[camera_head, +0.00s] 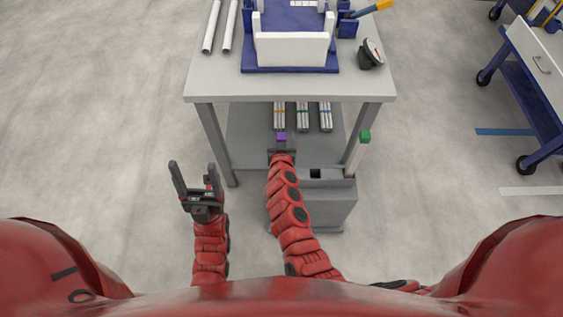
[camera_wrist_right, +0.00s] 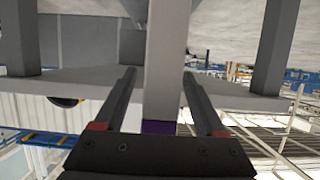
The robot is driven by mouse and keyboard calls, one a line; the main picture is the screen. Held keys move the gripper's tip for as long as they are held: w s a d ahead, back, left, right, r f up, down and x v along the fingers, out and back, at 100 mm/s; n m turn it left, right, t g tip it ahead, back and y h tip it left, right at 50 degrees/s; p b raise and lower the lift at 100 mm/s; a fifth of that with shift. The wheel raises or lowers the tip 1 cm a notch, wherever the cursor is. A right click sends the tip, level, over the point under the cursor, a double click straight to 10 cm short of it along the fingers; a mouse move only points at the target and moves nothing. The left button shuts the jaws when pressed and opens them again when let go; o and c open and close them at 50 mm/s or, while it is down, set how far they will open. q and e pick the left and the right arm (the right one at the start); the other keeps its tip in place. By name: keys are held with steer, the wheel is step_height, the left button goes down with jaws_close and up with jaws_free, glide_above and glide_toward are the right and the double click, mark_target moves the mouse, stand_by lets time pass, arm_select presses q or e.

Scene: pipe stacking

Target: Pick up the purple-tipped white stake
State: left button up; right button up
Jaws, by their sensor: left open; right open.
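The purple-tipped white stake shows its purple tip (camera_head: 281,136) just beyond my right gripper (camera_head: 281,153) in the head view; that gripper hides most of the stake. In the right wrist view the stake's pale shaft (camera_wrist_right: 167,55) runs between the two open fingers, with the purple end (camera_wrist_right: 158,127) close to the palm. A gap shows between shaft and fingers on both sides. My left gripper (camera_head: 193,176) is open and empty over the floor at the left, away from the stake.
A grey box (camera_head: 335,210) with a dark slot (camera_head: 313,174) stands at my right arm. A green-tipped white stake (camera_head: 358,154) stands at its right side. Behind is a table (camera_head: 210,84) with legs and a lower shelf (camera_head: 248,140) holding bundled pipes (camera_head: 302,116). Floor at left is clear.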

jaws_close()
stand_by(0.3)
steer(key=shift+r, duration=0.1)
step_height(320, 180, up, 20)
steer(key=p, duration=0.8)
steer(key=shift+p, duration=0.4)
